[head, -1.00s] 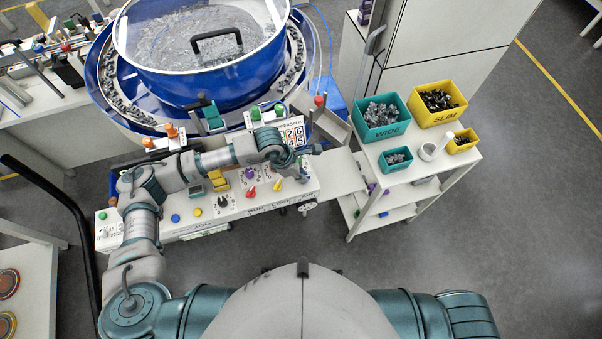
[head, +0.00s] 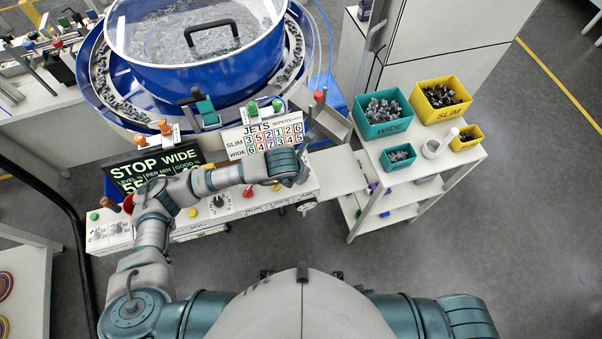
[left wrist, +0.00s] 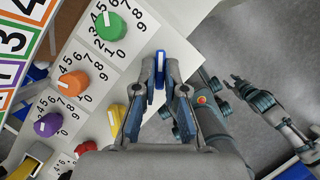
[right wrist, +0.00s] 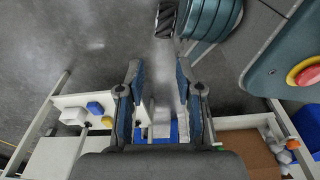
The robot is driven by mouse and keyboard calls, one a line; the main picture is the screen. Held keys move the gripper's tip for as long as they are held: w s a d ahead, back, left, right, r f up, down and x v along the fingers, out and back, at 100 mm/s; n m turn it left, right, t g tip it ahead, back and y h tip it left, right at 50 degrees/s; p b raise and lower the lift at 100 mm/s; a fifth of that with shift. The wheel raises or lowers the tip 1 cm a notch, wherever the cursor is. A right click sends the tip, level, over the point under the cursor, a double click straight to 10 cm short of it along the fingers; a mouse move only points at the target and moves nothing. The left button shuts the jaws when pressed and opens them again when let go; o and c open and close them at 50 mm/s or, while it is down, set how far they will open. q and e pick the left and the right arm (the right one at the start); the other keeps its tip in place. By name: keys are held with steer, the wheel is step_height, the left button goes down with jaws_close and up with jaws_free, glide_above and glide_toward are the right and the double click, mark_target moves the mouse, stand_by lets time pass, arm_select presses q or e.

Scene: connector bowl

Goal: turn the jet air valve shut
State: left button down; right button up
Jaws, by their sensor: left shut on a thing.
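The jet air valve is a blue pointer knob with a white stripe (left wrist: 160,62), seen in the left wrist view on the white control panel (left wrist: 95,62). My left gripper (left wrist: 163,82) is shut on it, with one finger on each side. The fingers hide part of the knob, so its exact angle is hard to tell. In the head view my left gripper (head: 292,168) is over the panel's right end, and my arm hides the knob. My right gripper (right wrist: 158,78) is open and empty, away from the panel.
Green (left wrist: 110,26), orange (left wrist: 73,84) and purple (left wrist: 47,125) dials are beside the left gripper, with yellow (left wrist: 115,118) and red (left wrist: 85,148) pointer knobs nearby. The blue bowl (head: 195,62) stands behind the panel. A cart (head: 400,187) with bins stands right.

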arm_select(q)
steer(key=shift+w+n+t, duration=0.1)
steer(key=shift+n+t, duration=0.2)
steer(key=shift+n, duration=0.3)
arm_select(e)
steer(key=shift+w+a+r, duration=0.1)
steer(key=shift+w+r, duration=0.15)
steer(key=shift+w, duration=0.15)
arm_select(q)
steer(key=shift+r, duration=0.1)
arm_select(e)
steer(key=shift+w, duration=0.1)
arm_select(q)
steer(key=c, duration=1.2)
jaws_free()
steer(key=shift+c, duration=0.2)
steer(key=v, duration=1.1)
steer(key=shift+d+r, duration=0.15)
steer(key=shift+r, duration=0.25)
steer(key=shift+f, duration=0.1)
